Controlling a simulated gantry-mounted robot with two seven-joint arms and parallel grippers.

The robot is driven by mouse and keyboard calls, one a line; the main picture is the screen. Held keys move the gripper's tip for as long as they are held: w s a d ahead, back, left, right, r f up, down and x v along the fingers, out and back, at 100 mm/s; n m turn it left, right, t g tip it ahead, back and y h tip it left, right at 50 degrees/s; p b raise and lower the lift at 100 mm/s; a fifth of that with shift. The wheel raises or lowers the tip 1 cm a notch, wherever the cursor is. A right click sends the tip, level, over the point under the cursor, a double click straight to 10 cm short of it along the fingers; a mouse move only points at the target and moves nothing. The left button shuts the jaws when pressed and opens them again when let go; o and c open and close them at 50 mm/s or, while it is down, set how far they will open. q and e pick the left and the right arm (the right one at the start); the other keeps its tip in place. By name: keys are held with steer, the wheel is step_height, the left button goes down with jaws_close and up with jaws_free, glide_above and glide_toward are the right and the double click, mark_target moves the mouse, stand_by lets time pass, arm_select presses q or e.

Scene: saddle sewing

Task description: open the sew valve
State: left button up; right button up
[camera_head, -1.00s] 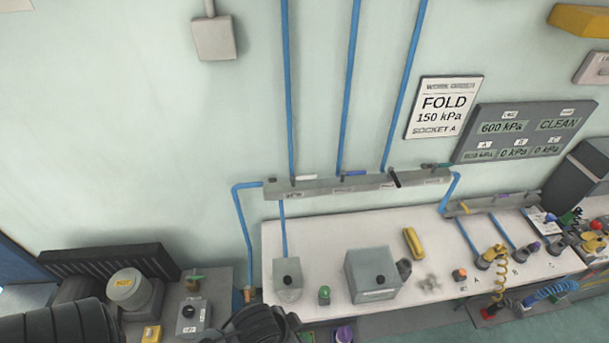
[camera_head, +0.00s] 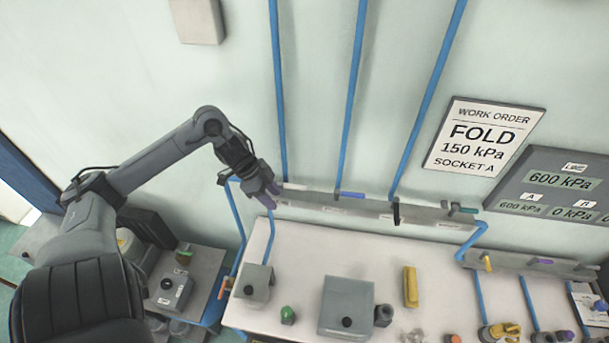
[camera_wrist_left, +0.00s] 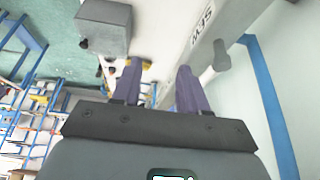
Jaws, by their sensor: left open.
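A grey manifold (camera_head: 365,207) runs along the wall above the bench. It carries a white lever (camera_head: 295,187), a blue lever (camera_head: 350,195), a black lever (camera_head: 397,213) and a teal lever (camera_head: 463,209). My left gripper (camera_head: 271,194) is open and empty at the manifold's left end, close to the white lever. In the left wrist view the purple fingers (camera_wrist_left: 158,88) are apart, and a pale lever (camera_wrist_left: 215,62) is right of them, outside the jaws. My right gripper is not in view.
Blue pipes (camera_head: 350,100) rise up the wall from the manifold. A grey box (camera_head: 348,305), a yellow object (camera_head: 410,287) and a green knob (camera_head: 288,315) are on the white bench (camera_head: 310,255). A second manifold (camera_head: 525,262) is at right.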

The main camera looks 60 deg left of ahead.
arm_select(q)
steer(key=t+y, duration=0.1)
steer(key=y, duration=0.1)
glide_toward(295, 185)
steer(key=shift+m, duration=0.4)
steer(key=b+x, duration=0.2)
steer(key=x, duration=0.4)
steer(key=shift+w+f, duration=0.1)
steer(key=shift+f, duration=0.25)
steer(key=shift+w+d+f+b, duration=0.15)
steer(key=shift+w+f+b, duration=0.2)
steer(key=shift+f+b, duration=0.3)
steer(key=shift+r, duration=0.1)
jaws_close()
